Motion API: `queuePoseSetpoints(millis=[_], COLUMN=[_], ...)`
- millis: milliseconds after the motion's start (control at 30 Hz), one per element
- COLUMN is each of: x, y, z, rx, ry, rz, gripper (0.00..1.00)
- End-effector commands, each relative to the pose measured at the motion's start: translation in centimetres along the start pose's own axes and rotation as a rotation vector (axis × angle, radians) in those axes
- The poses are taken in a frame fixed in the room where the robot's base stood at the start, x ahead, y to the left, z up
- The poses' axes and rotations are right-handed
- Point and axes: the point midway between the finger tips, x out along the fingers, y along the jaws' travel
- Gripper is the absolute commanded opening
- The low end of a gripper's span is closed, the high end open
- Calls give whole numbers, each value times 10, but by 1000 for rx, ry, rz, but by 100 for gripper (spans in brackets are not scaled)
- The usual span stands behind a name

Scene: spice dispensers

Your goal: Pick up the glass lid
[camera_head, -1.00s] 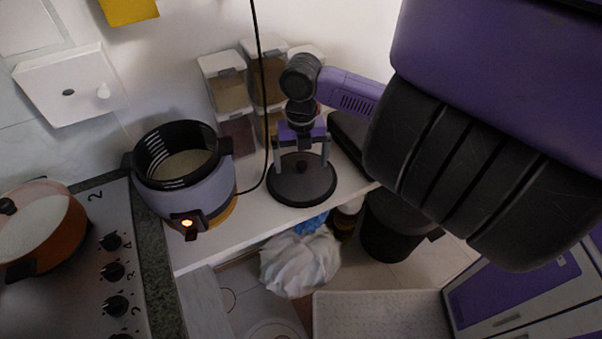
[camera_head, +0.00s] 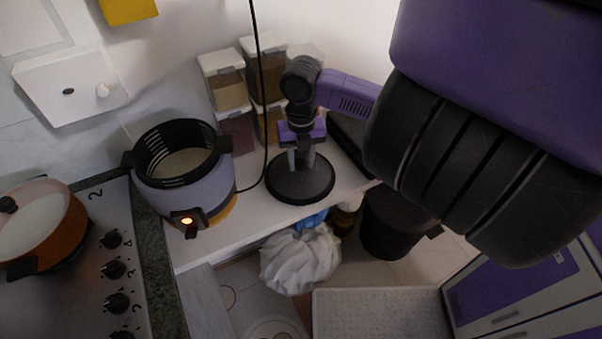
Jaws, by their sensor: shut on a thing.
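The glass lid (camera_head: 300,184) is a dark, round disc lying on the white counter, right of the rice cooker. My gripper (camera_head: 301,167) points down over its middle, with its two grey fingers drawn together there. The fingers are shut on the lid's knob, which they hide. The lid looks flat and still at counter level; a small gap beneath it cannot be made out.
An open rice cooker (camera_head: 184,180) with a lit orange light stands left of the lid. Spice dispensers (camera_head: 228,92) stand behind against the wall. A black cable (camera_head: 261,90) hangs between. A pot (camera_head: 40,228) sits on the stove. A black bin (camera_head: 388,226) is below right.

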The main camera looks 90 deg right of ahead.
Motion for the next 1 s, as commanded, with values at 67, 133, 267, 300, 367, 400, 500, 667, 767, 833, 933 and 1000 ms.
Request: queuePoseSetpoints(millis=[67,133,267,300,367,400,500,667,767,833,933,1000], x=[9,10,10,10,10,10,7,-9,-26,-42,-69,-88], y=[1,1,1,1,1,1,1,1,1,1,1,1], z=[-4,-4,-4,-4,-4,-4,-4,-3,-2,-1,0,0], rx=[1,1,2,2,2,2,2,-1,-1,-2,-3,-4], ry=[15,15,15,15,15,15,15,12,9,6,5,3], rz=[-3,-3,-2,-2,-2,-1,-2,-2,-2,-3,-3,-3], gripper=[0,0,0,0,0,0,0,0,0,0,0,0])
